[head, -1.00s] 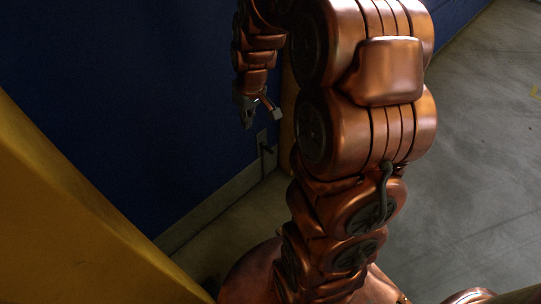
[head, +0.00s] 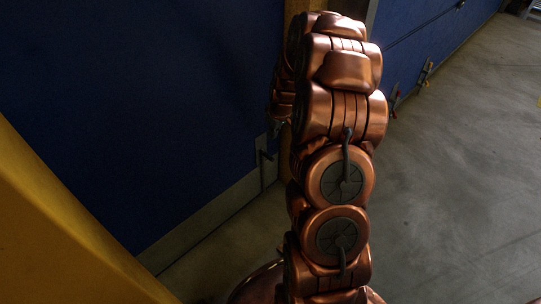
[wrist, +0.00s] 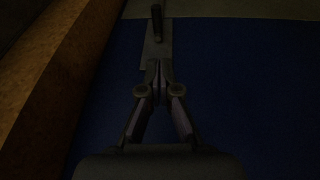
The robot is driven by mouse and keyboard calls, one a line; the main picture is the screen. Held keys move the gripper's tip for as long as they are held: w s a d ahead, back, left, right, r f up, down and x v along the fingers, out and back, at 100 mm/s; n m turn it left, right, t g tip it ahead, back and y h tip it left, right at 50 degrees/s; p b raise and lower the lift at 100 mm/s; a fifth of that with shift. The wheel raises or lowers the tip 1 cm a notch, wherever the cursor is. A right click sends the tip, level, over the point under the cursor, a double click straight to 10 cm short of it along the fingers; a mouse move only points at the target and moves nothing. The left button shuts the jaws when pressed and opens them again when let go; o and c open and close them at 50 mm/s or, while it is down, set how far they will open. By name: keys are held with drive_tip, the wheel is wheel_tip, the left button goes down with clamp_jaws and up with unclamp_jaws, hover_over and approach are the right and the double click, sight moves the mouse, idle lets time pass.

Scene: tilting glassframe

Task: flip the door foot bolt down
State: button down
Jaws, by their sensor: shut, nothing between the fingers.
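The door foot bolt (head: 264,157) is a small dark lever on a narrow grey plate, low on the blue door (head: 180,100) near its right edge. In the wrist view the bolt lever (wrist: 157,22) is a dark rod sticking out from its plate (wrist: 154,52), at top centre. My gripper (wrist: 159,68) is shut and empty, its fingertips together in front of the near end of that plate, apart from the lever in the picture. Whether it touches the plate cannot be told. In the head view my arm hides most of the gripper.
A yellow-brown post (head: 298,20) stands right beside the bolt's door edge; a similar brown upright (wrist: 50,85) fills the left of the wrist view. A yellow surface (head: 60,230) fills the lower left. Another blue door with a similar bolt (head: 425,72) stands further right. Grey floor is clear at right.

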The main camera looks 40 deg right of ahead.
sight(270, 158)
drive_tip(key=b+x, duration=0.1)
drive_tip(key=x, duration=0.3)
drive_tip(key=b+x, duration=0.2)
drive_tip(key=x, duration=0.3)
drive_tip(key=s+b+x, duration=0.1)
drive_tip(key=x, duration=0.3)
drive_tip(key=shift+w+d+f+b, duration=0.1)
drive_tip(key=shift+d+f+b, duration=0.15)
drive_tip(key=shift+f+b, duration=0.1)
drive_tip(key=shift+f, duration=0.2)
drive_tip(key=shift+f+p, duration=0.35)
drive_tip(key=shift+f, duration=0.95)
drive_tip(key=shift+a+r+p, duration=0.1)
drive_tip(key=shift+r+p, duration=0.2)
drive_tip(key=shift+r, duration=0.15)
drive_tip(key=w+p+v, duration=0.1)
drive_tip(key=p+v, duration=0.3)
drive_tip(key=v, duration=0.9)
drive_tip(key=shift+a+r, duration=0.15)
drive_tip(key=shift+r, duration=0.1)
